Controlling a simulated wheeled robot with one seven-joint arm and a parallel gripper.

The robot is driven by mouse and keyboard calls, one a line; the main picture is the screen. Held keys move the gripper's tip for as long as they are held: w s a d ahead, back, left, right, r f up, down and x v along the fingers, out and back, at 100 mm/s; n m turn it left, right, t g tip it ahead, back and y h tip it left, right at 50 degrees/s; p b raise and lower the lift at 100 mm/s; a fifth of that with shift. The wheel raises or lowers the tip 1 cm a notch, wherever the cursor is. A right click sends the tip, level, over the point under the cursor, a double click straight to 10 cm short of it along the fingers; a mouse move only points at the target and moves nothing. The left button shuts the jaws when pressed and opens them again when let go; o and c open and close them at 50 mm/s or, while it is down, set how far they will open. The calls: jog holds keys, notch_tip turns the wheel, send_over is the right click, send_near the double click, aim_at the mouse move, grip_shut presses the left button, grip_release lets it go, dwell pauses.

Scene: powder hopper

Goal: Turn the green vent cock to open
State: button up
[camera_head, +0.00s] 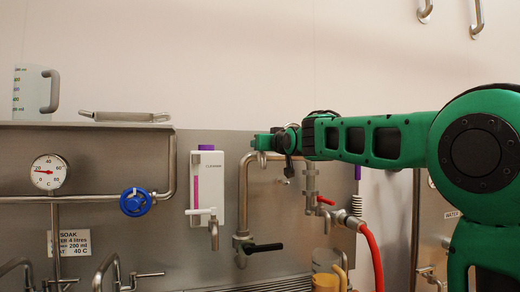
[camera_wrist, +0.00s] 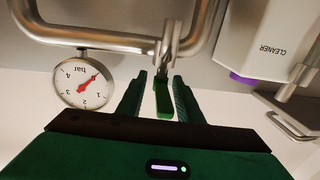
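The green vent cock's lever (camera_wrist: 162,100) shows in the wrist view below a steel fitting (camera_wrist: 168,45) on a bent pipe. My gripper (camera_wrist: 160,76) is open, with one dark green finger on each side of the lever. There seems to be a gap on both sides, so it is around the lever without gripping it. In the head view my gripper (camera_head: 263,143) is at the top of the bent steel pipe (camera_head: 243,195). My gripper and arm hide the green lever there.
A white cleaner dispenser (camera_head: 207,185) is just left of the pipe, and close in the wrist view (camera_wrist: 262,45). A pressure gauge (camera_wrist: 83,79) hangs beside the fingers. A blue handwheel (camera_head: 135,202), a black lever (camera_head: 264,247), a red-handled valve (camera_head: 326,201) and a red hose (camera_head: 375,255) are nearby.

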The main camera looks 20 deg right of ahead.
jog(key=s, duration=1)
jog(key=shift+s, duration=0.25)
jog(key=s+d+f+m+g+h, duration=0.1)
jog(key=s+d+f+g, duration=0.3)
jog(key=f, duration=0.6)
jog(key=s+d+f+m+g+h, duration=0.1)
jog(key=s+d+f+g, duration=0.2)
jog(key=s+f, duration=0.55)
jog(key=s+d+f+m+g, duration=0.2)
jog(key=s+d+f+g, duration=0.15)
jog(key=f, duration=0.75)
jog(key=s+a+f+m+g+y, duration=0.1)
jog(key=s+f+g, duration=0.3)
jog(key=s+f, duration=0.4)
jog(key=s+f+m+g+y, duration=0.1)
jog(key=s+f+g, duration=0.2)
jog(key=s+f, duration=0.6)
jog(key=s, duration=0.9)
jog(key=shift+a+f+g, duration=0.3)
jog(key=shift+a+g, duration=0.05)
